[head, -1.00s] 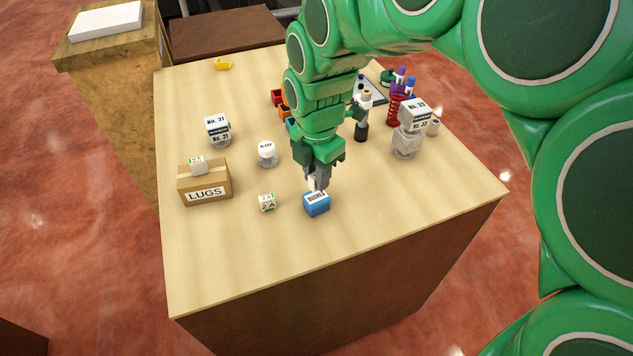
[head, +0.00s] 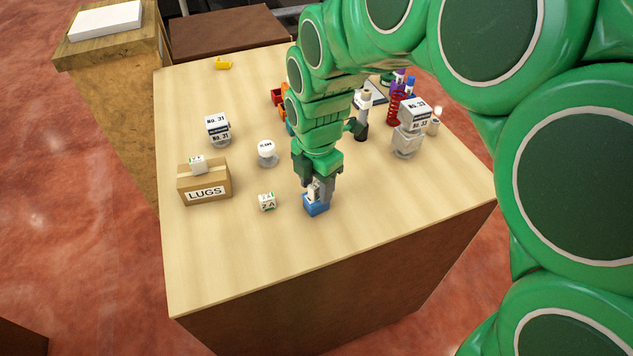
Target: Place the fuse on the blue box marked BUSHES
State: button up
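The blue box (head: 316,208) stands on the wooden table near its front edge. Its top is largely covered by my gripper. My gripper (head: 316,192) points down at the box top, its two grey fingers apart. A small white piece with a dark mark (head: 313,190) shows between them. I cannot tell whether it is a held fuse, a fuse resting on the box, or partly the box's label. Similar small white blocks with green marks are a "2 A" block (head: 267,202) on the table to the left and one (head: 198,164) on the LUGS carton.
The LUGS carton (head: 205,187) stands at the left. A white round item (head: 266,151) and a No. 31 box (head: 217,128) on a clear stand are behind. A No. 33 box (head: 413,114) on a grey stand is at right. The table's front strip is clear.

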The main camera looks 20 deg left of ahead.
aim_at(317, 184)
notch_tip(317, 184, up, 12)
jog(key=shift+r, duration=0.2)
dwell(0.5)
